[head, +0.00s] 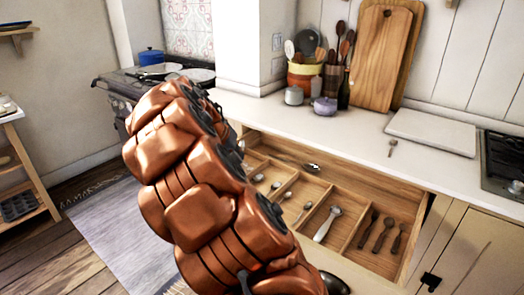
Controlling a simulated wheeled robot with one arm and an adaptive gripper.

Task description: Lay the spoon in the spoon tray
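Below the counter, a wooden drawer (393,264) stands open and is split into compartments by thin dividers. A large silver spoon (328,223) lies in one compartment, and several dark utensils (369,229) lie in the one to its right. Smaller spoons (286,197) lie further left, and a long spoon (312,167) lies along the back. I cannot tell which part is the spoon tray. My copper arm covers the drawer's left and front. My gripper is not visible.
The pale board (432,132) and a black hob (504,165) take up the counter's right. Wooden cutting boards (380,60), a utensil holder (304,76) and small pots (325,107) stand at the back.

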